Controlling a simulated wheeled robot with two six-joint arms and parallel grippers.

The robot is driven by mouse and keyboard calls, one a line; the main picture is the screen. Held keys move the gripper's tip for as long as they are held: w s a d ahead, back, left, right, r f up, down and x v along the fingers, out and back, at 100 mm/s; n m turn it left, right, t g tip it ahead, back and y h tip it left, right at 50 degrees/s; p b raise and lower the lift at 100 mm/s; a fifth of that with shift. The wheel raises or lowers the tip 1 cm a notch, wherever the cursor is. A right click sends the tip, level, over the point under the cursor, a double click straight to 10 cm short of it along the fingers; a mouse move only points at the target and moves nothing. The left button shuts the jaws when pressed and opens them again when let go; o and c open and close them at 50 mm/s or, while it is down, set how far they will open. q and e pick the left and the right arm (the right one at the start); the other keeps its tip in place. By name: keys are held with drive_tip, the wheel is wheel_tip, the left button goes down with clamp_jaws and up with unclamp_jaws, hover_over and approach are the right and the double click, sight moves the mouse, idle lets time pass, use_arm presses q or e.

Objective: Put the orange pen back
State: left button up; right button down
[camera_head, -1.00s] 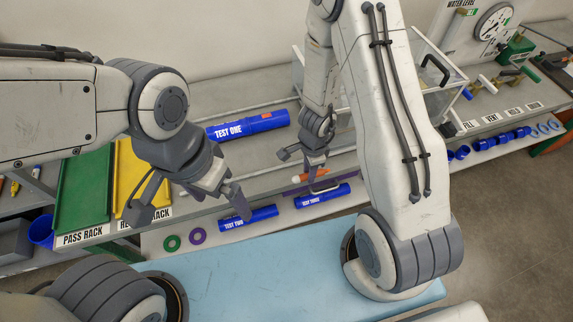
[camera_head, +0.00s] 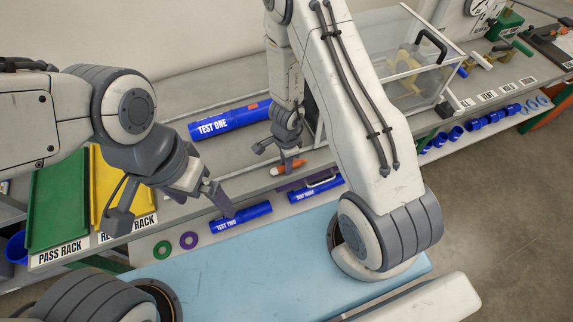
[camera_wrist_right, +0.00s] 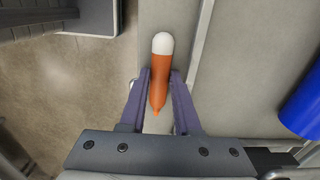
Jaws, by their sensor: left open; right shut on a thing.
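The orange pen (camera_head: 290,169) has a white end and lies between the fingers of my right gripper (camera_head: 286,163), over the front edge of the shelf. In the right wrist view the pen (camera_wrist_right: 161,72) sits lengthwise between both fingers of the gripper (camera_wrist_right: 159,80), its white end pointing away and its tapered tip toward the palm. My left gripper (camera_head: 220,204) is open, close to the blue TEST TWO tube (camera_head: 240,217); whether it touches the tube cannot be told.
The blue TEST ONE tube (camera_head: 230,122) lies on the upper surface. Green (camera_head: 59,200) and yellow (camera_head: 118,190) trays are at left. Purple (camera_head: 188,240) and green (camera_head: 162,249) rings lie on the lower shelf. A clear tank (camera_head: 405,85) stands right.

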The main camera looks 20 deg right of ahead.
drive_tip(key=c, duration=1)
unclamp_jaws()
drive_tip(key=shift+f, duration=0.1)
drive_tip(key=shift+c, duration=0.2)
drive_tip(key=shift+o, duration=0.6)
